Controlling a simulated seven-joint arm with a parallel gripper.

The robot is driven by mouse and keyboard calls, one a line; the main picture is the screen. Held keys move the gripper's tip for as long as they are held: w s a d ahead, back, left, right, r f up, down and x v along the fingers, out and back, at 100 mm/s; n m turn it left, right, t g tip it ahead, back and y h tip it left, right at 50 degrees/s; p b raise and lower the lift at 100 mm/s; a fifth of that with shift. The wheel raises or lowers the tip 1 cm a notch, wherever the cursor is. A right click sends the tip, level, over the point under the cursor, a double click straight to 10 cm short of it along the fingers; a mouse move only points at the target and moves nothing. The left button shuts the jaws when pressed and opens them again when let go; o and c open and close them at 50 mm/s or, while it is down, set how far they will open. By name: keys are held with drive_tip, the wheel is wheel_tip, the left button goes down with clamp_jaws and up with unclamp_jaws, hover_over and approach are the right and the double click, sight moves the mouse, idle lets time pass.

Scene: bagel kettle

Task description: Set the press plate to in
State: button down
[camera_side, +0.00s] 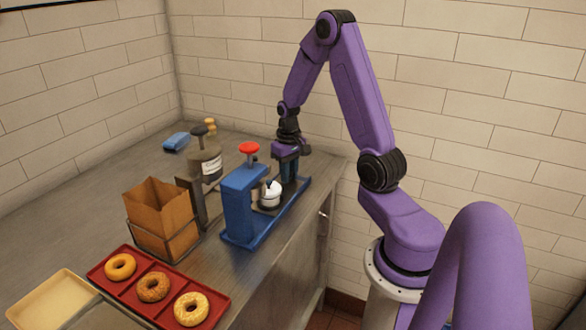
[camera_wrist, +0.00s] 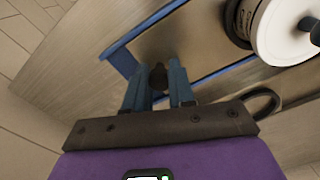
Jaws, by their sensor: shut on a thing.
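A blue press (camera_side: 240,205) with a red knob (camera_side: 249,149) on top stands on the counter. Its long blue base (camera_side: 285,208) reaches back under my gripper, and its edge also shows in the wrist view (camera_wrist: 120,62). A white-topped round container (camera_side: 271,193) sits at the press; it also shows at the upper right of the wrist view (camera_wrist: 285,30). My gripper (camera_side: 289,178) points down at the far end of the base. In the wrist view its blue fingers (camera_wrist: 157,80) are shut on a small dark knob (camera_wrist: 158,75). I cannot make out the press plate's position.
A red tray (camera_side: 172,307) with three bagels lies in front. A brown paper bag (camera_side: 160,215) in a holder, a labelled bottle (camera_side: 206,165) and a blue item (camera_side: 176,141) stand left. The tiled wall (camera_side: 480,100) is behind; bare counter (camera_side: 80,220) lies left.

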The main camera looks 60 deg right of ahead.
sight(275, 182)
drive_tip(key=a, duration=0.8)
drive_tip(key=shift+a, duration=0.1)
drive_tip(key=c, duration=1)
unclamp_jaws()
drive_tip(key=shift+a, duration=0.15)
drive_tip(key=shift+r, duration=0.1)
drive_tip(key=shift+d+r, duration=0.2)
drive_tip(key=shift+r, duration=0.05)
wheel_tip(275, 182, up, 17)
drive_tip(key=shift+a+f, duration=0.1)
